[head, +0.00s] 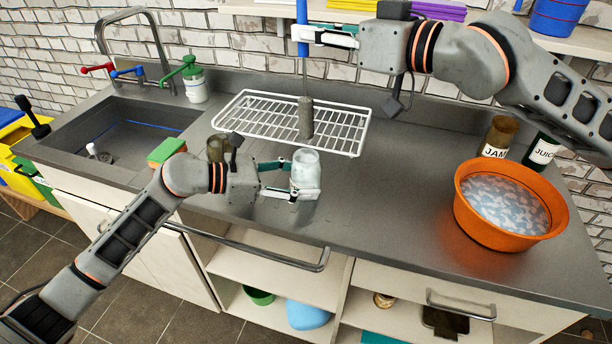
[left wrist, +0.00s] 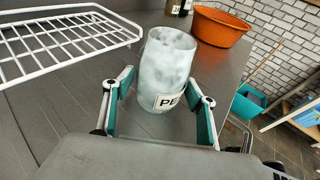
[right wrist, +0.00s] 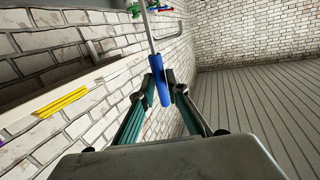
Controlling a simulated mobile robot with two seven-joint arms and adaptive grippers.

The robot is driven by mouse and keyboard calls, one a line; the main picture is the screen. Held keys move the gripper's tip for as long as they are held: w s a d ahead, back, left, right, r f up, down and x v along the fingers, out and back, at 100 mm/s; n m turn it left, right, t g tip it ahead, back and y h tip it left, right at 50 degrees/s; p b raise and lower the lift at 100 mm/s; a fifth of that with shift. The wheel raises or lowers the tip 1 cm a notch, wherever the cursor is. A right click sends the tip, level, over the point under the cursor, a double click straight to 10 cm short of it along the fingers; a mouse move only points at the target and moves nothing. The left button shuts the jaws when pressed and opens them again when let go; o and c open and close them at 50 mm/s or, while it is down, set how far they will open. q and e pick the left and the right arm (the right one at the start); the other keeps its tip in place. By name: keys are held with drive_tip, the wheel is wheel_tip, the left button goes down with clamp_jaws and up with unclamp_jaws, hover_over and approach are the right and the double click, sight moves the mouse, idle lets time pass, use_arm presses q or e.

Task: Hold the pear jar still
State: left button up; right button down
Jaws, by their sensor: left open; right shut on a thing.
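The pear jar (head: 306,170) is a pale, cloudy glass jar standing upright on the grey counter in front of the white rack. In the left wrist view the jar (left wrist: 168,65) shows a label reading "PE", the rest cut off by a finger. My left gripper (head: 292,180) is open, with the jar between its fingers. My right gripper (head: 322,36) is shut on the blue handle of a bottle brush (head: 302,22). The brush hangs down, its grey bristle head (head: 306,118) over the rack and above and behind the jar. The handle (right wrist: 160,88) also shows in the right wrist view.
A white wire rack (head: 262,115) lies behind the jar. An orange basin (head: 470,222) of cloudy water, a jam jar (head: 499,136) and a juice bottle (head: 541,151) stand right. A brown glass jar (head: 215,149), a sponge (head: 166,151) and the sink (head: 120,128) are left.

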use_arm(q)
drive_tip(key=shift+r, duration=0.35)
drive_tip(key=o, duration=1.1)
drive_tip(key=shift+a, duration=0.1)
drive_tip(key=shift+v, duration=3.9)
drive_tip(key=shift+s, duration=0.1)
